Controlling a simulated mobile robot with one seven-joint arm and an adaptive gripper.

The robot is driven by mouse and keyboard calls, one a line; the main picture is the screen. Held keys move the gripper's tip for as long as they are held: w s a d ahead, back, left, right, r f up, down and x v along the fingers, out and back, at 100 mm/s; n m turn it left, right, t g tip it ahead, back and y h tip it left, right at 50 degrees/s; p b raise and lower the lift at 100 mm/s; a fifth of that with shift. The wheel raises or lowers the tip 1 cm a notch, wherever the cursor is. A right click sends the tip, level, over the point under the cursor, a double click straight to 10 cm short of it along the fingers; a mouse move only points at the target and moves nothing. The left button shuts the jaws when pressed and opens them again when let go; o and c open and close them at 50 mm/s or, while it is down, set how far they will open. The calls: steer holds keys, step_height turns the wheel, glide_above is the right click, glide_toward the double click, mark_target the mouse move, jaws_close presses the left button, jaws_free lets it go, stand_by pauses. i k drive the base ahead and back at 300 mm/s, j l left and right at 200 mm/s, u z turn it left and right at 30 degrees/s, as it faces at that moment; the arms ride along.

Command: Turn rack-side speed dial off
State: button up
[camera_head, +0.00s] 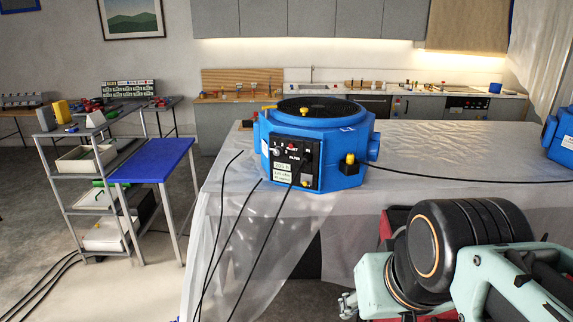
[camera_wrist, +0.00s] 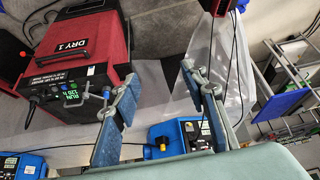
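The rack-side blue air machine (camera_head: 318,140) stands on the sheeted table, with a round black grille on top. Its black control panel (camera_head: 290,163) faces forward and carries small knobs, a red light and pale labels. The speed dial and its pointer are too small to tell apart for certain. The same machine shows in the wrist view (camera_wrist: 187,132), low in the picture and partly behind my gripper. My gripper (camera_wrist: 160,85) is open, with a wide empty gap between the fingers. In the head view my gripper (camera_head: 347,303) is low, right of and well apart from the panel.
A red dryer (camera_wrist: 82,55) marked DRY 1 stands left of my fingers in the wrist view. Another blue machine (camera_head: 562,135) is at the right edge. Black cables (camera_head: 232,235) hang over the table's front.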

mark_target(278, 150)
steer(key=u, duration=0.35)
steer(key=i+u, duration=0.15)
steer(key=u, duration=0.55)
steer(key=i+l+u, duration=0.6)
steer(key=k+l, duration=0.05)
